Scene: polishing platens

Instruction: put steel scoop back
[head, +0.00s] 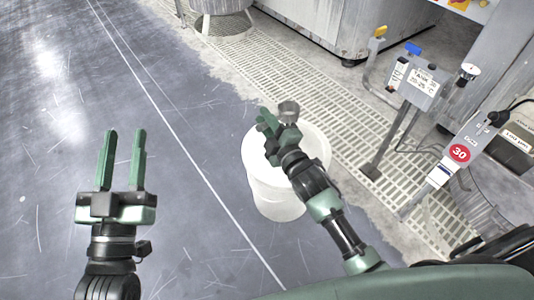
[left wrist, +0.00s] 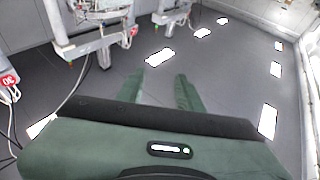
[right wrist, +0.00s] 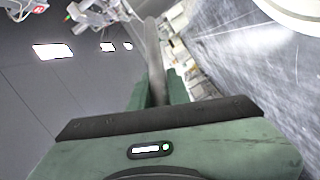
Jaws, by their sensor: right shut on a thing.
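The steel scoop (head: 289,110) shows its small grey cup end just beyond my right gripper (head: 268,122) in the head view. My right gripper is shut on it, above a white round tub (head: 277,204). In the right wrist view the scoop's grey shaft (right wrist: 154,62) stands up between the fingers. The rest of the scoop is hidden by the gripper. My right arm covers part of the tub's top, so I cannot tell what is in it. My left gripper (head: 124,133) is open and empty over the floor at the left.
A floor grating (head: 300,82) runs behind the tub. A stand with a labelled box (head: 420,82) and a grey post with a red 30 sign (head: 459,153) are at the right. A grey container (head: 222,25) stands at the back. The left floor is clear.

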